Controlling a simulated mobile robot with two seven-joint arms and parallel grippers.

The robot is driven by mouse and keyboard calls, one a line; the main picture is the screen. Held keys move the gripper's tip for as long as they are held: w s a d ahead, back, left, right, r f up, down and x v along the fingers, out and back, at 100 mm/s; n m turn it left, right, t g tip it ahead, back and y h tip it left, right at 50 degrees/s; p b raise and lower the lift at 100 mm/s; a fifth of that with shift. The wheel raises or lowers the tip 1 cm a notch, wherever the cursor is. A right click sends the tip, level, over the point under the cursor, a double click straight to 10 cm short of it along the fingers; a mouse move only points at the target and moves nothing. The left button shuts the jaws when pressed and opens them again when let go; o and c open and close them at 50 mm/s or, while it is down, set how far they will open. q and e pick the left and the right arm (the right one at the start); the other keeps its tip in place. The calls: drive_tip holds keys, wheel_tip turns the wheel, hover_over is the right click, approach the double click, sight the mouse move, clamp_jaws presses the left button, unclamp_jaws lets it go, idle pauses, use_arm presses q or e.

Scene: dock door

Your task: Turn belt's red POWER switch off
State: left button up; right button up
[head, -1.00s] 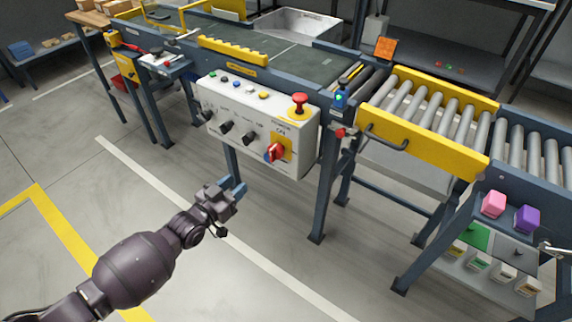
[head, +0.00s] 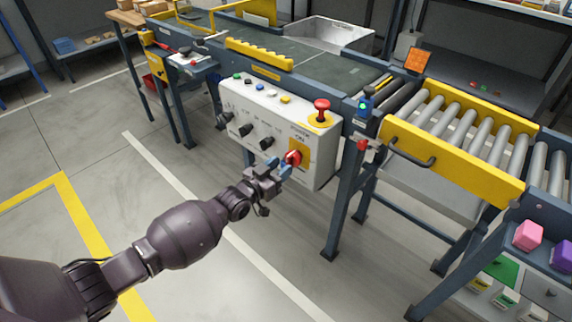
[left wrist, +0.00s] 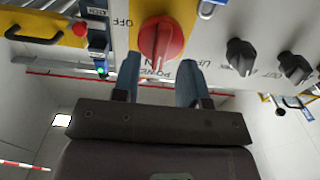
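The red POWER switch (head: 292,158) is a rotary knob on a yellow plate, low on the right of the white control panel (head: 318,150) of the belt. My left gripper (head: 279,167) is just in front of the knob. My right gripper is not in view.
A red mushroom button (head: 321,106) stands on the panel's top right. Black knobs (head: 246,130) sit left of the switch. A yellow-railed roller conveyor (head: 460,160) is to the right. The floor in front of the panel is clear.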

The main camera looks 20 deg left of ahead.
sight(293, 159)
use_arm(q)
drive_tip(key=shift+x, duration=1.05)
clamp_jaws()
